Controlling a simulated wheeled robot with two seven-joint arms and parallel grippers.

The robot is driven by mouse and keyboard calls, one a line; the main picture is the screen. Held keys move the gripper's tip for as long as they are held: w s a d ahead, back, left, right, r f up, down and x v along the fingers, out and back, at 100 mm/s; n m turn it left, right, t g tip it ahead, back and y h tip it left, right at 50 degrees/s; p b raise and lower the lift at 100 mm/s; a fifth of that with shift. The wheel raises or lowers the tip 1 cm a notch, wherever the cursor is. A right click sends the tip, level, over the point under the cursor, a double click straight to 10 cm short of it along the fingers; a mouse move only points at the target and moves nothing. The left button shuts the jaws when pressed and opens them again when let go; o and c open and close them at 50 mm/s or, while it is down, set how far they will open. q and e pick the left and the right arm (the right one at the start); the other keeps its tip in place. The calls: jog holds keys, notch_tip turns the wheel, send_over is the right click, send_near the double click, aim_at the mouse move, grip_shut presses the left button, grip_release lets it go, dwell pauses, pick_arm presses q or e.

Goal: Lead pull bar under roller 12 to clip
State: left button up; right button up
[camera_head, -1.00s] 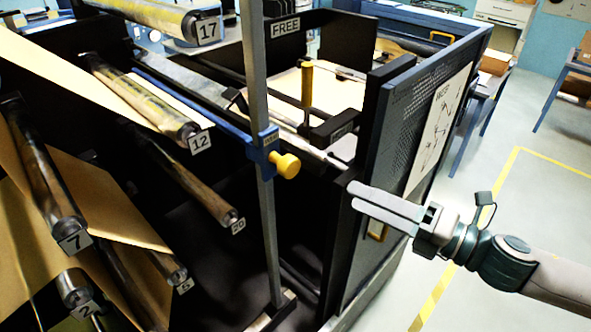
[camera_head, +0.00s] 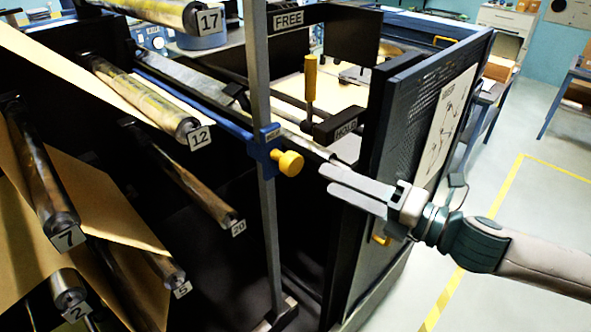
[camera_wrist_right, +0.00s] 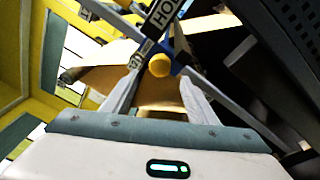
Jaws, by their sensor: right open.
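Roller 12 (camera_head: 150,100) is a dark, shiny roller at upper left with its number tag at the near end. Brown kraft paper (camera_head: 60,65) reaches it from the left. A blue bar (camera_head: 205,107) runs behind it to a blue clamp with a yellow knob (camera_head: 290,163) on a grey upright post. I cannot tell for sure which part is the pull bar or the clip. My right gripper (camera_head: 326,178) is open and empty, just right of the knob. In the wrist view the knob (camera_wrist_right: 160,66) appears between the fingertips. My left gripper is out of view.
Rollers 20 (camera_head: 190,185), 7 (camera_head: 45,190) and 17 (camera_head: 160,12) lie around roller 12. A dark panel (camera_head: 420,120) rises close on the right.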

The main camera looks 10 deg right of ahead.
aim_at(301, 163)
jog(key=b+x, duration=0.4)
jog(key=b, duration=0.1)
jog(key=shift+f, duration=0.2)
jog(key=shift+w+a+r, duration=0.15)
jog(key=shift+a+r, duration=0.05)
jog(key=shift+a, duration=0.05)
jog(key=shift+p+x, duration=0.4)
jog(key=shift+x, duration=2.25)
grip_shut()
jog(key=shift+w+d, duration=0.3)
jog(key=shift+d, duration=0.1)
jog(key=shift+w+d, duration=0.1)
